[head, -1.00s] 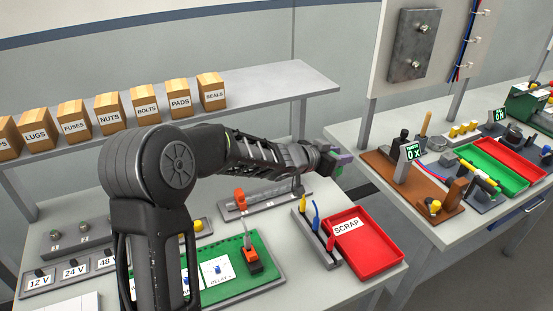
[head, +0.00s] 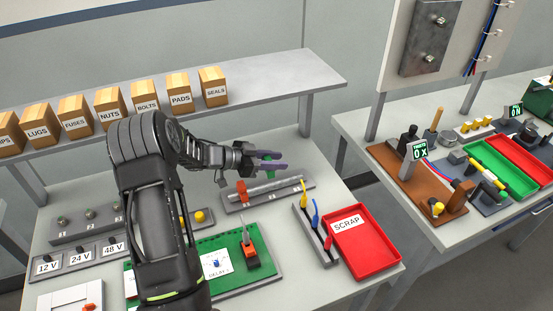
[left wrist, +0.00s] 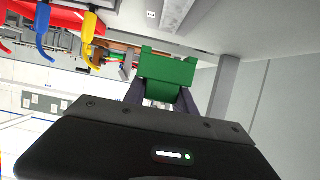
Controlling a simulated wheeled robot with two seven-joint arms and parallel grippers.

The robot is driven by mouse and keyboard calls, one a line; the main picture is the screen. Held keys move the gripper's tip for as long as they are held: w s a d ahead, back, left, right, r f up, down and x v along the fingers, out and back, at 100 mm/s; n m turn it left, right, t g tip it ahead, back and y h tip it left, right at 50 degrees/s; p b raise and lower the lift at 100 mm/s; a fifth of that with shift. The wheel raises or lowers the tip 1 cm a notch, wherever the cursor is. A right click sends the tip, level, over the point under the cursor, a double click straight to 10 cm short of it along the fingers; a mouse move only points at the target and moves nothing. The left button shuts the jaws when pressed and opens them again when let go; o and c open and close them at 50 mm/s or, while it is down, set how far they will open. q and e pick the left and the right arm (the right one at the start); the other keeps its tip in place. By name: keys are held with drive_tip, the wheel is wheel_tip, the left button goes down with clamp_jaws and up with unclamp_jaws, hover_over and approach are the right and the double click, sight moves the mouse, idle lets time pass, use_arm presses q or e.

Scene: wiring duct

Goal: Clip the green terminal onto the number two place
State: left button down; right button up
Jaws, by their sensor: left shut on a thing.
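My left gripper (head: 272,162) is shut on the green terminal (head: 267,156) and holds it in the air above the far side of the rail. In the left wrist view the green terminal (left wrist: 167,69) sits between the two dark fingers. The grey rail (head: 283,187) lies on the table with small labels along its front edge, too small to read surely. An orange terminal (head: 242,188) stands at its left end; the middle and right of the rail look bare. My right gripper is not in view.
A rack of red, blue and yellow tools (head: 315,222) and the red scrap tray (head: 366,241) stand right of the rail. A green board (head: 206,262) lies in front. The shelf with boxes (head: 263,85) is behind my gripper.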

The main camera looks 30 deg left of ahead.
use_arm(q)
drive_tip(key=b, duration=0.4)
hover_over(275, 185)
drive_tip(key=shift+f, duration=2.9)
drive_tip(key=shift+p, duration=0.5)
drive_tip(key=shift+f+b, duration=0.6)
drive_tip(key=shift+f, duration=0.3)
drive_tip(key=c, duration=0.9)
unclamp_jaws()
drive_tip(key=shift+f, duration=0.1)
drive_tip(key=shift+c, duration=0.2)
